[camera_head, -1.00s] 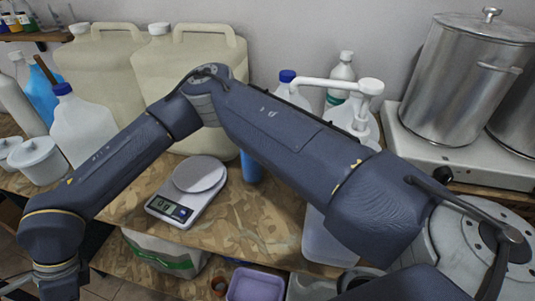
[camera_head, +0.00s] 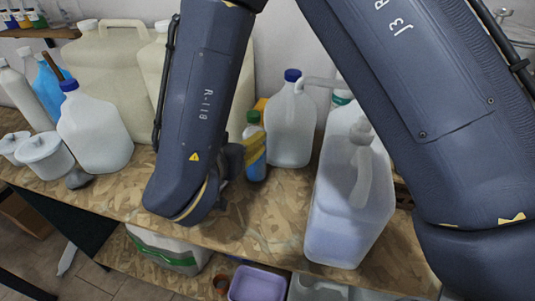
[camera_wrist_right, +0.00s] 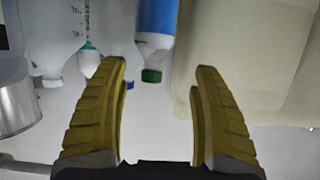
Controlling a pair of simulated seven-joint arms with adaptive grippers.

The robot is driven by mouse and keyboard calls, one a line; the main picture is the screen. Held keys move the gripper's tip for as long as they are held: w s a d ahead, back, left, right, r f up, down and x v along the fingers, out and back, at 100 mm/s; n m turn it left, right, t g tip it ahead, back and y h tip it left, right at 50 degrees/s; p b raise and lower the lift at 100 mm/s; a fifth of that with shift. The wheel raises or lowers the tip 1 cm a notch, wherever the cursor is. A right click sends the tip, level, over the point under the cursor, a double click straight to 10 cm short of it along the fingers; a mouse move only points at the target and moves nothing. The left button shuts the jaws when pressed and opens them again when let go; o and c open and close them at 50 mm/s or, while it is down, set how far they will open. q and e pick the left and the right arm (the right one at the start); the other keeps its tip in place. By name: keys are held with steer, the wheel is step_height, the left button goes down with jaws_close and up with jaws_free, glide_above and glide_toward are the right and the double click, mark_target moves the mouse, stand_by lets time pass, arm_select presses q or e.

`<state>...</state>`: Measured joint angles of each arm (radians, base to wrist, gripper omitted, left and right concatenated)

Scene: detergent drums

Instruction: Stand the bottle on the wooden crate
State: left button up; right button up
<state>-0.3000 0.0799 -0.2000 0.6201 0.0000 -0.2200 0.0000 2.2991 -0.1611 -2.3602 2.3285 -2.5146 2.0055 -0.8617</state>
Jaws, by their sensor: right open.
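The bottle (camera_head: 255,158) is small and blue with a green cap. It stands upright on the wood-chip bench, left of a clear jug with a blue cap. My right gripper (camera_head: 258,127) is at the bottle, its yellow fingers open and partly overlapping it. In the right wrist view the bottle (camera_wrist_right: 156,22) appears upside down, green cap toward me, between and beyond the open fingertips of the right gripper (camera_wrist_right: 160,70). No grip on it shows. I cannot make out the wooden crate. My left gripper is not in view.
The blue-capped clear jug (camera_head: 291,125) stands close right of the bottle. A white jug (camera_head: 92,130) and beige canisters (camera_head: 115,70) stand left. My right arm hides the bench middle.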

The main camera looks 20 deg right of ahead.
mark_target(252, 123)
steer(key=shift+w+d+r+t, duration=0.15)
steer(key=shift+d+r+t, duration=0.15)
steer(key=shift+d+r, duration=0.45)
steer(key=shift+x, duration=3.65)
jaws_close()
